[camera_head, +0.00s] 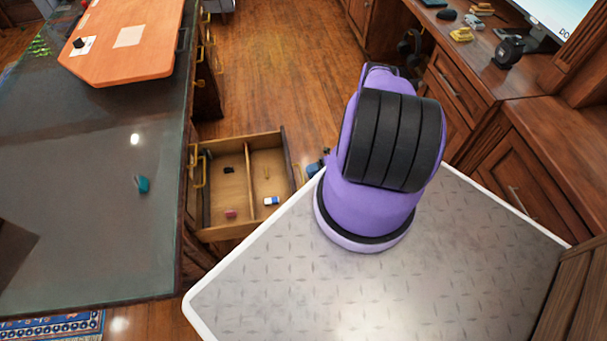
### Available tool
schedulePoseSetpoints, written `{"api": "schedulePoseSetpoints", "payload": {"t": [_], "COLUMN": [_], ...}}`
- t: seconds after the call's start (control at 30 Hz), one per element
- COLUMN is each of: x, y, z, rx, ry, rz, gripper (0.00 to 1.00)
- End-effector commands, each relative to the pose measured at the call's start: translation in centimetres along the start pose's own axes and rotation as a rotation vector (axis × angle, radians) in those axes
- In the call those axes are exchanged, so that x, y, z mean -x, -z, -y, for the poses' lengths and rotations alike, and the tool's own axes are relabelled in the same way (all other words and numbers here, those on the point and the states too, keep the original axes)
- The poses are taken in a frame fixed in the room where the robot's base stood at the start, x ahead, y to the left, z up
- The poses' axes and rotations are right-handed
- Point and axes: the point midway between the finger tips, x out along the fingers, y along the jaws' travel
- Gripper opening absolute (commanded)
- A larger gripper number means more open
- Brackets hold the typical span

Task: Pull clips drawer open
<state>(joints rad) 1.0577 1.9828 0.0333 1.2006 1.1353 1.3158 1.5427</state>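A wooden drawer (236,187) stands pulled out from the dark-topped desk at the left, with its inside showing. A divider splits it into two compartments. The left compartment holds a small black item (229,170), perhaps a clip, and a small red item (230,214). The right compartment holds a blue-and-white block (271,201) and a tiny thin item. What seems to be part of my gripper (317,165) shows beside the drawer's front panel, mostly hidden behind my purple arm. Its fingers and any touch on the handle cannot be made out.
The dark desk top (90,180) bears a small teal item (142,184) and an orange-brown board (130,40). More gold-handled drawers line the desk side. Wooden cabinets (510,170) stand close at the right. Bare wood floor (275,70) lies open between them.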

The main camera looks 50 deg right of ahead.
Motion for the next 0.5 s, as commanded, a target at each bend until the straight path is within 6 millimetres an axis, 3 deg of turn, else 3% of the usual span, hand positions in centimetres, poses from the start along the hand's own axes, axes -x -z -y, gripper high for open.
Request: {"api": "schedulePoseSetpoints", "payload": {"t": [0.2, 0.5], "x": [3.9, 6.1], "y": [0.0, 0.0], "z": [0.0, 0.0], "rx": [0.001, 0.000], "ry": [0.000, 0.000], "rz": [0.002, 0.001], "gripper": [0.36, 0.36]}}
